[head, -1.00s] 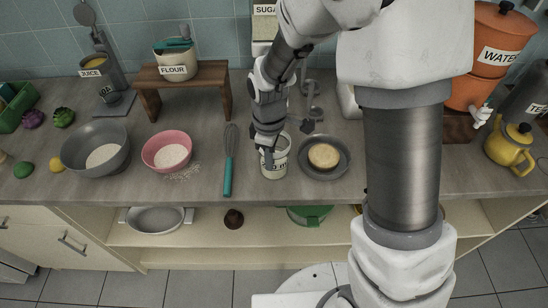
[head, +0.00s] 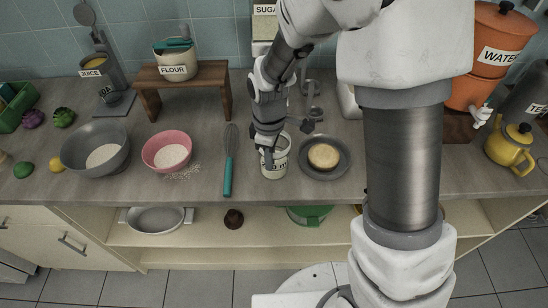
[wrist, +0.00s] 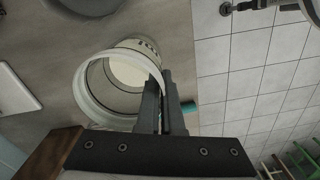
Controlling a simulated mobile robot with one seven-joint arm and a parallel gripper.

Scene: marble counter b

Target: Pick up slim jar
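The slim jar (head: 274,168) is a pale, round, open-topped jar with a dark-lettered label. It stands upright near the counter's front edge, left of a dark plate. In the wrist view, the jar (wrist: 82,88) shows its wide round rim and pale inside. My gripper (head: 267,155) is at the jar's left side in the head view and covers part of it. In the wrist view, the two fingers of my gripper (wrist: 161,85) are close together at the rim, with the jar's wall between them. Whether the jar's base touches the counter cannot be told.
The dark plate (head: 339,171) with a round pale food (head: 324,156) is close right of the jar. A teal-handled whisk (head: 228,174) lies left. Further left are a pink bowl (head: 148,150) and a grey bowl (head: 70,150). A wooden stand (head: 149,92) is behind.

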